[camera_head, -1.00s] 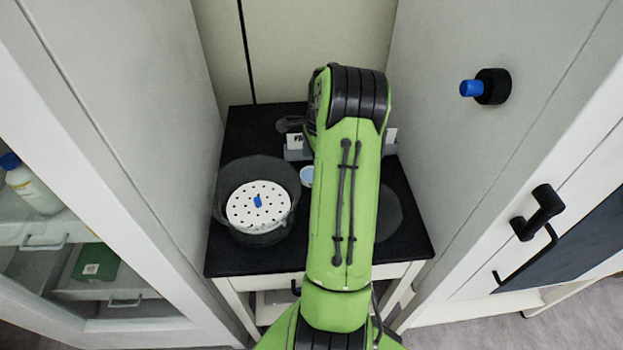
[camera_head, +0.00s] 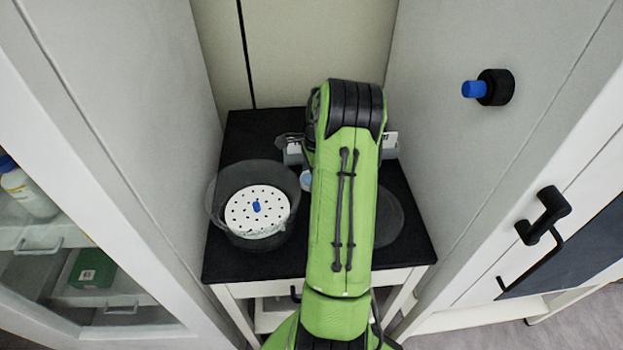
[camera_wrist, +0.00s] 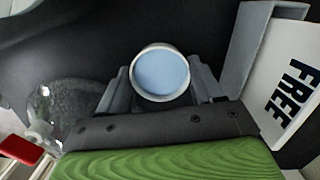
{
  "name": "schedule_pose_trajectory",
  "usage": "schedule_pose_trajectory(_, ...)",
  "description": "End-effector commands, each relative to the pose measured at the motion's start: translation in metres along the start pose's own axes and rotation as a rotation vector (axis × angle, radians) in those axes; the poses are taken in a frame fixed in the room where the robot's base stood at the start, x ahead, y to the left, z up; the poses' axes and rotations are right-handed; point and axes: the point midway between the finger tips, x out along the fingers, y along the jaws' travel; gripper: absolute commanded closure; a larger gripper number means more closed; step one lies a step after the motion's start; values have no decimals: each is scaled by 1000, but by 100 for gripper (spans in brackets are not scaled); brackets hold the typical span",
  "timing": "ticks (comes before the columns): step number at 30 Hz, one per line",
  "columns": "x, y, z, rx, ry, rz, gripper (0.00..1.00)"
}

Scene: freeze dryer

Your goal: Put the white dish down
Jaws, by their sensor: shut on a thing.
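The white dish (camera_wrist: 160,74) is small and round, with a light blue inside. In the wrist view it sits between the two fingers of my gripper (camera_wrist: 162,88), which is shut on it. The dish looks upright over the black tabletop (camera_head: 245,268); I cannot tell whether its base touches the top. In the head view only a sliver of the dish (camera_head: 306,181) shows left of my green arm. The arm hides the gripper and most of the dish there.
A clear vessel with a white perforated plate (camera_head: 258,211) stands at the table's left. A clear round piece (camera_head: 390,218) lies at the right, partly behind my arm. A "FREE" sign (camera_wrist: 292,82) stands close to the gripper's right. Tall cabinets flank the table.

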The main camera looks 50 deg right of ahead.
Motion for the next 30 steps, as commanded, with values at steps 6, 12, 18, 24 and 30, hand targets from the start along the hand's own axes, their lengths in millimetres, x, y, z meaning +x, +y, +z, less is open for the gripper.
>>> schedule_pose_trajectory(6,-39,-1,4,0,2,-5,69)
schedule_pose_trajectory(12,-86,-1,10,0,1,-3,69)
schedule_pose_trajectory(18,-101,0,12,0,0,-1,69)
schedule_pose_trajectory(24,-100,0,12,0,0,0,69)
schedule_pose_trajectory(30,-114,0,14,0,0,-1,69)
